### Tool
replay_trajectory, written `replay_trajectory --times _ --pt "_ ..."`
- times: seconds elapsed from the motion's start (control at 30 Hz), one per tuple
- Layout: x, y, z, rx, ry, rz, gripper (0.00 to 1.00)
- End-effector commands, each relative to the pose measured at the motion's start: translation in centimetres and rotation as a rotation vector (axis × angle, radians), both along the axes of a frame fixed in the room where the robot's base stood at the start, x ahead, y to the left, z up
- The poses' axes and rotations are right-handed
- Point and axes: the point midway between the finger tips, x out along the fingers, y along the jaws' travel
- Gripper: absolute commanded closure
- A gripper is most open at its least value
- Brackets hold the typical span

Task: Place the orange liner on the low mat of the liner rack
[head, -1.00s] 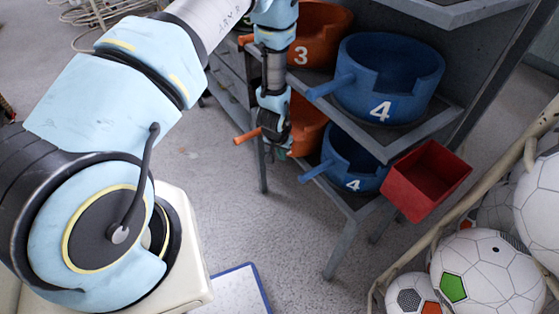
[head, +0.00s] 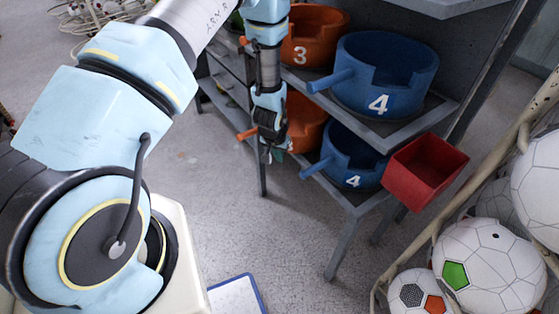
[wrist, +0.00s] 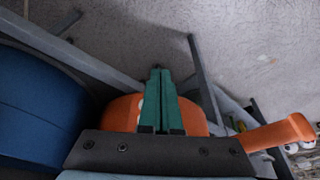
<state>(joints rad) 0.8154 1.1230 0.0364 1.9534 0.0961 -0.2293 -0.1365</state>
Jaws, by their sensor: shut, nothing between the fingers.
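An orange liner (head: 305,124) sits on the low shelf of the liner rack, its handle (head: 246,133) pointing left. It also shows in the wrist view (wrist: 120,112), behind the fingers, with its handle at the right. My gripper (head: 274,157) is in front of its left side in the head view. The green fingers (wrist: 157,72) are shut together and empty. Whether they touch the liner I cannot tell. The mat under this liner is hidden. A second orange liner, marked 3 (head: 317,36), sits on the shelf above.
A blue liner marked 4 (head: 355,160) sits right beside the low orange one; a larger blue liner (head: 385,75) is above. A red bin (head: 424,172) hangs at the rack's right end. Balls (head: 490,262) fill a frame at right.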

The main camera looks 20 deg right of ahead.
Motion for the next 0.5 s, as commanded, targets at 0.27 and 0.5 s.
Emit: replay_trajectory --times 0.27,0.5 --pt "-0.8 0.8 3.8 -0.001 -0.001 0.0 1.0" --pt "-1.5 1.4 6.7 0.0 0.0 -0.001 1.0"
